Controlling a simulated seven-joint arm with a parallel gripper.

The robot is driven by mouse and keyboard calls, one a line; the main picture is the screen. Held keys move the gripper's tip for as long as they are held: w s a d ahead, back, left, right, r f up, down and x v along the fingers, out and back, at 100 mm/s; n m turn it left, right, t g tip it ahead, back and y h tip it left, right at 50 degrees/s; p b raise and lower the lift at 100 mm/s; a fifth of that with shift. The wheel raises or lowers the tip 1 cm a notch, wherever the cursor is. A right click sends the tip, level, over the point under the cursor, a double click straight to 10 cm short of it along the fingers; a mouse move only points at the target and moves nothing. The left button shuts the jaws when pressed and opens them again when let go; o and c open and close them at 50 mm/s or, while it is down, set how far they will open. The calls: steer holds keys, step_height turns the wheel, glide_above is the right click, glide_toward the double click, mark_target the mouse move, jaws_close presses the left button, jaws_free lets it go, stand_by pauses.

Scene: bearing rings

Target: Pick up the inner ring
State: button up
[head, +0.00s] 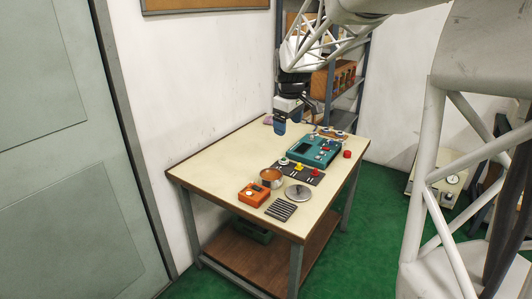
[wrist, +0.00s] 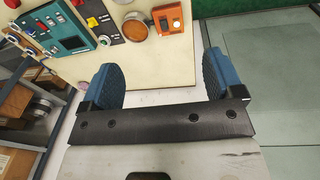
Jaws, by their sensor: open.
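I cannot pick out the inner ring for certain in either view. At the back of the table, a small brown board (head: 333,133) carries pieces too small to tell apart. A round copper-coloured piece (head: 271,178) with a raised rim stands near the table's front; it also shows in the wrist view (wrist: 135,27). My gripper (head: 281,127) hangs over the table's back left part, left of the board. In the wrist view its blue fingers (wrist: 163,82) are wide apart with nothing between them.
The table (head: 225,160) has free room on its left. A teal box (head: 314,150), a dark mat with coloured knobs (head: 299,168), an orange box (head: 253,194), a silver disc (head: 298,192) and a ribbed dark plate (head: 281,209) crowd its right and front. A shelf (head: 345,90) stands behind.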

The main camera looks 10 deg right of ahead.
steer(key=w+d+f+n, duration=0.2)
steer(key=w+f, duration=0.2)
steer(key=w, duration=0.7)
steer(key=n+g, duration=0.1)
steer(key=n, duration=0.6)
glide_above(284, 158)
steer(key=f, duration=2.4)
steer(key=shift+s+a, duration=0.1)
steer(key=shift+a, duration=0.1)
steer(key=shift+w+d+f, duration=0.1)
steer(key=shift+w+f, duration=0.15)
steer(key=shift+f, duration=0.15)
steer(key=shift+f, duration=1.35)
steer(key=shift+f, duration=0.1)
steer(key=shift+s+f, duration=0.2)
steer(key=shift+f, duration=2.3)
